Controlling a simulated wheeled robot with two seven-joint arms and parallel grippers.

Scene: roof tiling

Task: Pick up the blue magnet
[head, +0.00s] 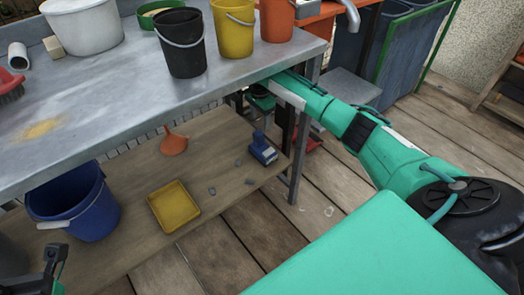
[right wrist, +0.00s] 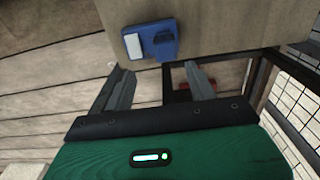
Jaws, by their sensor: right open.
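The blue magnet (head: 263,148), a blue block with a pale face, rests on the wooden lower shelf (head: 222,146) near its right end, by the table leg. In the right wrist view the magnet (right wrist: 160,42) is just beyond the fingertips, near the shelf edge. My right gripper (right wrist: 154,68) is open and empty, its two fingers spread apart with the magnet ahead of the gap. In the head view my right arm reaches under the tabletop, and its gripper is partly hidden by the table. Part of my left gripper (head: 50,268) shows at the lower left; its jaws are unclear.
The grey metal tabletop (head: 120,95) is above the shelf, with several buckets on it. A metal leg (head: 300,150) stands right of the magnet. The shelf also has a yellow tray (head: 173,206), a blue bucket (head: 76,205), an orange tool (head: 173,143) and small grey pieces.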

